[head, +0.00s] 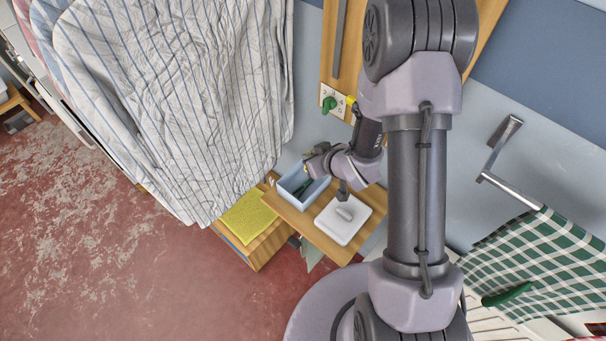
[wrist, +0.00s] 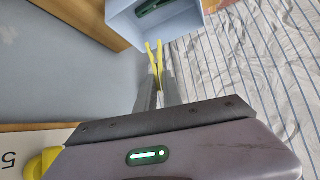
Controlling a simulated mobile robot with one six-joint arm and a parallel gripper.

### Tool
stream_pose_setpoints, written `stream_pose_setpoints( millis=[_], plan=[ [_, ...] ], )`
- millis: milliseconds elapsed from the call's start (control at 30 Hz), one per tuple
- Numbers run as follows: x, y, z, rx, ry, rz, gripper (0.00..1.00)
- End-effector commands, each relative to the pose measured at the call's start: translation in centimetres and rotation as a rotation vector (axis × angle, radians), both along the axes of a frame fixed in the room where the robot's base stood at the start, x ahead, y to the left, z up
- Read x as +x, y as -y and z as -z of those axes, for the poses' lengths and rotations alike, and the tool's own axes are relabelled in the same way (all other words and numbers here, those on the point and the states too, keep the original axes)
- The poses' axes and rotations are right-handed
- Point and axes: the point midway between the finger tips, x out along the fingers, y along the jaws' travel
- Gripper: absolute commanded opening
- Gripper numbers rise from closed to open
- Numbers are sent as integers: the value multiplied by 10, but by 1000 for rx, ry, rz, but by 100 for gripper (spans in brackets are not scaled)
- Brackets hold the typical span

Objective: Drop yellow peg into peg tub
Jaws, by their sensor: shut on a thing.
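The yellow peg (wrist: 154,56) is held in my gripper (wrist: 159,88), its two prongs pointing up the picture in the wrist view. In the head view a bit of the peg's yellow (head: 306,169) shows at my gripper (head: 311,165). My gripper is shut on the peg. The peg tub (head: 288,197) is a light blue open box on a wooden shelf. My gripper is at its upper edge in the head view. In the wrist view the tub (wrist: 128,32) lies beyond the peg tips, with a dark green peg (wrist: 155,12) inside. The gap between peg and tub is hard to judge.
A white lidded box (head: 342,222) stands beside the tub on the shelf (head: 305,228). A striped sheet (head: 185,95) hangs at the left. A panel with a green knob (head: 328,104) is on the wall behind. A yellow cloth (head: 249,215) lies lower left.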

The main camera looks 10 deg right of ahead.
Motion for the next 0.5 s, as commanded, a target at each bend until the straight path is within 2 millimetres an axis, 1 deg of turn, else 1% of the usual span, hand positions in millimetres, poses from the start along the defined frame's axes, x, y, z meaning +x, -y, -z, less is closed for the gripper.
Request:
stream_pose_setpoints(
  millis=[33, 167, 267, 500],
  plan=[
    [-3, -1, -5, 1, -3, -15, 0],
    [-5, -3, 4, 0, 0, -35, 0],
    [-5, -3, 16, 0, 0, -35, 0],
    [-5, -3, 54, -1, 0, -33, 0]
  ],
)
